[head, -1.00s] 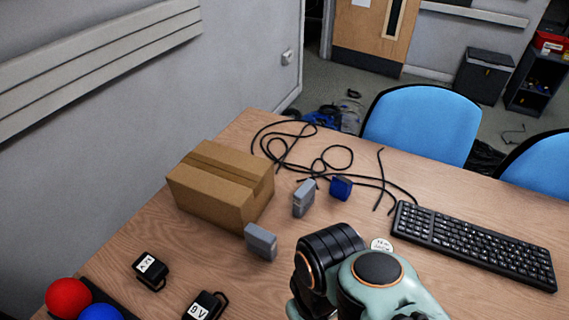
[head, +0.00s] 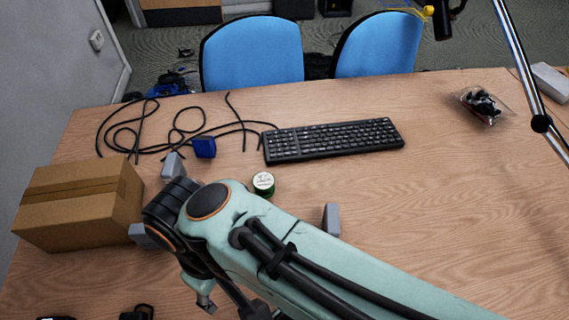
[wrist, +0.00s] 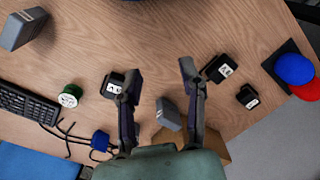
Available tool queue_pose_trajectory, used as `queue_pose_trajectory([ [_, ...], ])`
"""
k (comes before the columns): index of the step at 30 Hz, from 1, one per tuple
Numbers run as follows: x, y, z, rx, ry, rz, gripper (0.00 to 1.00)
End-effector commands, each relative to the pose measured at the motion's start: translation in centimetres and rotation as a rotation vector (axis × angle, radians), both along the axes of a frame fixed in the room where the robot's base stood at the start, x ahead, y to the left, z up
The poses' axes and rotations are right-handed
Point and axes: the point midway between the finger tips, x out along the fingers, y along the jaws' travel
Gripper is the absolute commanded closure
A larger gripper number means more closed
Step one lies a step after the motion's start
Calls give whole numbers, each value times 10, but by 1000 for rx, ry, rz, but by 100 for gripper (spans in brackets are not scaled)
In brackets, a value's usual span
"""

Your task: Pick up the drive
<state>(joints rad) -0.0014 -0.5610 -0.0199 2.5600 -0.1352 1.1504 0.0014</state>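Three grey slab-like blocks could be the drive; I cannot tell which is meant. In the head view, one (head: 172,165) stands near the blue plug, one (head: 140,235) is beside the cardboard box and partly hidden by my arm, and one (head: 332,218) stands right of my arm. In the wrist view, one grey block (wrist: 168,113) shows between my fingers, farther down towards the table, and another (wrist: 22,30) is at upper left. My gripper (wrist: 160,78) is open and empty above the table. In the head view my arm hides most of it.
A cardboard box (head: 75,205) stands at left. Black cables (head: 130,125), a blue plug (head: 204,147), a keyboard (head: 330,140) and a green spool (head: 263,183) lie beyond my arm. Black adapters (wrist: 222,68) lie near my fingers. The right side of the table is mostly clear.

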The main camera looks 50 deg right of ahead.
Motion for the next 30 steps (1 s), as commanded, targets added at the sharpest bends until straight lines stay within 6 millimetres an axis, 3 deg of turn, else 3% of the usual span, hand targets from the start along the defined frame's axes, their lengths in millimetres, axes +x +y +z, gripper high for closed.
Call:
queue_pose_trajectory([
  [10, 0, 0, 0, 0, 0, 0, 60],
  [11, 0, 0, 0, 0, 0, 0, 54],
  [16, 0, 0, 0, 0, 0, 0, 1],
  [26, 0, 0, 0, 0, 0, -2, 0],
  [30, 4, 0, 0, 2, -14, -111, 0],
])
